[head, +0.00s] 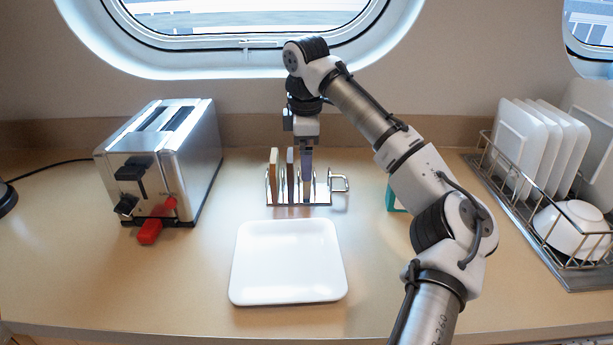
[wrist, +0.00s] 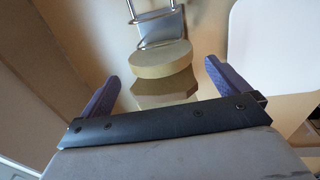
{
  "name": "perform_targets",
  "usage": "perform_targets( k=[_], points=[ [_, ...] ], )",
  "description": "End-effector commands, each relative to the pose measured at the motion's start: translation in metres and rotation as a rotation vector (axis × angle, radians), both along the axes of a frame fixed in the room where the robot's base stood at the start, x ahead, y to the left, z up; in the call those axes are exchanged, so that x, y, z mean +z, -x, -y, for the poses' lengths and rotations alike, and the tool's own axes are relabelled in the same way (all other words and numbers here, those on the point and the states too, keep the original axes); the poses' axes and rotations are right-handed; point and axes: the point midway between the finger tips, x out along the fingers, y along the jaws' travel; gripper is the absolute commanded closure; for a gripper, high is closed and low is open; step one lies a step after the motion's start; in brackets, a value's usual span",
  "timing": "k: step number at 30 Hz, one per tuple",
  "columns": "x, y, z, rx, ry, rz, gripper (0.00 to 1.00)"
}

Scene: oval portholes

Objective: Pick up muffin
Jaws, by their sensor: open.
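A metal toast rack (head: 327,198) stands at the middle of the counter, with upright slices edge-on in it. A tan slice (head: 274,176) is at its left and a thin greyish one (head: 291,176) beside it. In the wrist view a round-topped tan piece (wrist: 165,59), which looks like the muffin, stands in front of the rack's wire end. A darker, angular piece (wrist: 163,91) is nearer. My gripper (head: 307,172) points down at the rack's right part, open, with its fingers on either side of the round piece. In the head view they hide that piece.
A steel toaster (head: 170,160) with red parts stands left of the rack. A white square plate (head: 288,262) lies empty in front. A dish rack (head: 530,200) with white plates and a bowl (head: 572,228) is at right. A teal item (head: 393,198) is partly hidden behind my arm.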

Motion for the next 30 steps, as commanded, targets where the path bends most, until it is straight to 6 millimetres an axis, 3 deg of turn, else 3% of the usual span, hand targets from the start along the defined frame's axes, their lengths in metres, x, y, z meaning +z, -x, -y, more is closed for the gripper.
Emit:
perform_targets(
  k=[8,17,25,30],
  points=[
    [-0.022,-0.003,0.001,0.000,0.001,0.000,0.00],
    [-0.062,-0.007,0.001,0.001,0.000,0.001,0.00],
    [-0.067,-0.008,0.001,0.001,-0.002,0.002,0.00],
    [-0.067,-0.008,0.001,0.001,-0.002,0.002,0.21]
  ],
)
